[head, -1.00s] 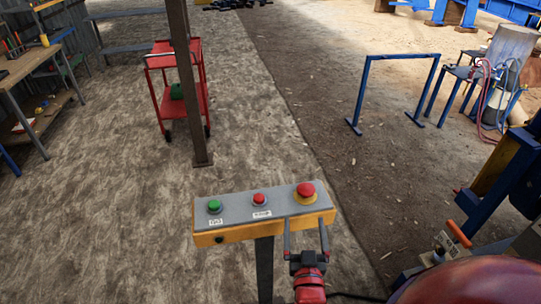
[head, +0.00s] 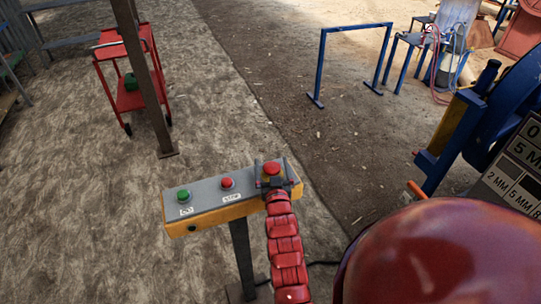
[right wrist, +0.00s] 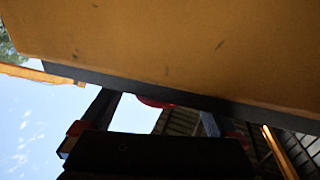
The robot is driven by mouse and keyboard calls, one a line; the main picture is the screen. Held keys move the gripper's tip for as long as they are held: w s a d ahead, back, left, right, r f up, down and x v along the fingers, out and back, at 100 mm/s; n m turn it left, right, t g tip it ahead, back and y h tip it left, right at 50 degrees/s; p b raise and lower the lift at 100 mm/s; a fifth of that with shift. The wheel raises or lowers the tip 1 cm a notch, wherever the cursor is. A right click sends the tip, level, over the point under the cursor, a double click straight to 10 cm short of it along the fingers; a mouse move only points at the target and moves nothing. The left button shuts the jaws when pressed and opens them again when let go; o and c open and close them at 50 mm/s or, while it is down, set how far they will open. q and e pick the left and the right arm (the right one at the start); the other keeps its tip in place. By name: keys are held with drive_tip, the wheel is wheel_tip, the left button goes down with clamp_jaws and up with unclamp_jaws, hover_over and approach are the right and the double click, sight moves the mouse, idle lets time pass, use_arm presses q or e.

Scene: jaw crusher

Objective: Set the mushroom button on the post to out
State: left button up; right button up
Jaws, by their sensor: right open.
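The mushroom button (head: 271,168) is a large red cap on a yellow ring, at the right end of the control box (head: 210,207) on a post (head: 242,255). My right gripper (head: 272,182) is open at the button's near side, with its fingers to either side of the cap. In the right wrist view, a sliver of the red cap (right wrist: 153,102) shows between the two spread fingers, past the box's dark edge. Whether the fingers touch it I cannot tell. My left gripper is not in view.
A green button (head: 183,195) and a small red button (head: 227,183) sit left on the same box. A blue machine with a size plate (head: 520,165) stands close on the right. A red cart (head: 128,85) and a brown column (head: 140,80) are behind left.

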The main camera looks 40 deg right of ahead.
drive_tip(key=shift+p+x, duration=0.3)
drive_tip(key=shift+x, duration=1.05)
drive_tip(key=shift+c, duration=0.2)
clamp_jaws()
